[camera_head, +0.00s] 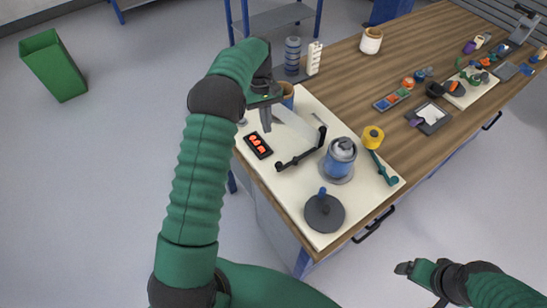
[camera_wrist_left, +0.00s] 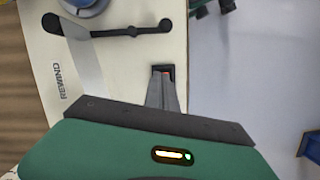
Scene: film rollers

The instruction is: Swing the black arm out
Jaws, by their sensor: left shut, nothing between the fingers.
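The black arm (camera_head: 300,157) lies on the white board between the display block and the blue-and-grey roller (camera_head: 340,158). It has a rounded end and an upturned tip. In the left wrist view the black arm (camera_wrist_left: 115,32) crosses the top, with its large round end at left. My left gripper (camera_head: 266,127) is shut and empty, pointing down beside the black display block with red marks (camera_head: 258,146). In the left wrist view its fingertips (camera_wrist_left: 163,76) cover part of that block, apart from the arm. My right gripper (camera_head: 405,268) is at the lower right, away from the board; its jaws are unclear.
A dark disc with a blue knob (camera_head: 324,211) sits at the board's near end. A yellow roller (camera_head: 373,137) and green lever (camera_head: 383,169) stand at right. A pale strip (camera_head: 297,123) runs behind the arm. Other parts crowd the far table (camera_head: 430,60).

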